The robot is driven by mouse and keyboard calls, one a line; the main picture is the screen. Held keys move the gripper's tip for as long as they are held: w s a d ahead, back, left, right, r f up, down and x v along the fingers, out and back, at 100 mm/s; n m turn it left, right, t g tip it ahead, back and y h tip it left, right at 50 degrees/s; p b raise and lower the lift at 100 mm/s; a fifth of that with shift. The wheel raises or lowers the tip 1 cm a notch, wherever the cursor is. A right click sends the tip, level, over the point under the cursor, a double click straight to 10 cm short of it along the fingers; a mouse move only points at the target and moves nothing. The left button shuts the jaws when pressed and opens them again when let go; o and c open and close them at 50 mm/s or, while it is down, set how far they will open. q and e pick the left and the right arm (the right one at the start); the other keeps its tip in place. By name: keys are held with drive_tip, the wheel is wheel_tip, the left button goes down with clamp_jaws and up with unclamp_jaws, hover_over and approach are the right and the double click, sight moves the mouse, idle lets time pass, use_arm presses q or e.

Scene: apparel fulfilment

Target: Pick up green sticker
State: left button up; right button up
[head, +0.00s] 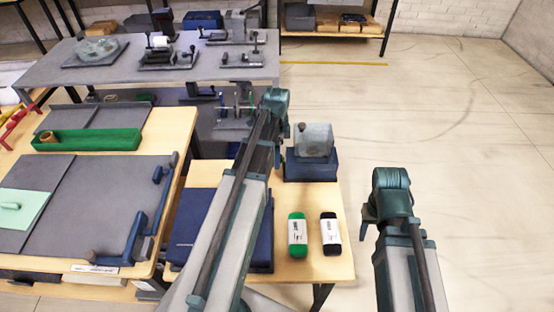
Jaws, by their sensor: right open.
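A green item with a white label (297,235) lies on the light wooden tabletop in front of the middle, next to a similar black item with a white label (331,234). Its green body and label match a green sticker best, but the label print is too small to read. My right gripper (369,215) is partly seen beyond the table's right edge, apart from both items; it is open and empty. My left arm reaches up across the middle, left of the green item; its gripper is not distinguishable.
A blue folder-like panel (222,228) lies left of the items, partly behind my left arm. A grey device on a blue base (312,168) stands behind them. A workbench with a green tray (88,140) and a pale green pad (20,208) is at left. Floor at right is clear.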

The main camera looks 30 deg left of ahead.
use_arm(q)
drive_tip(key=shift+f, duration=0.25)
idle(0.3)
drive_tip(key=c, duration=0.9)
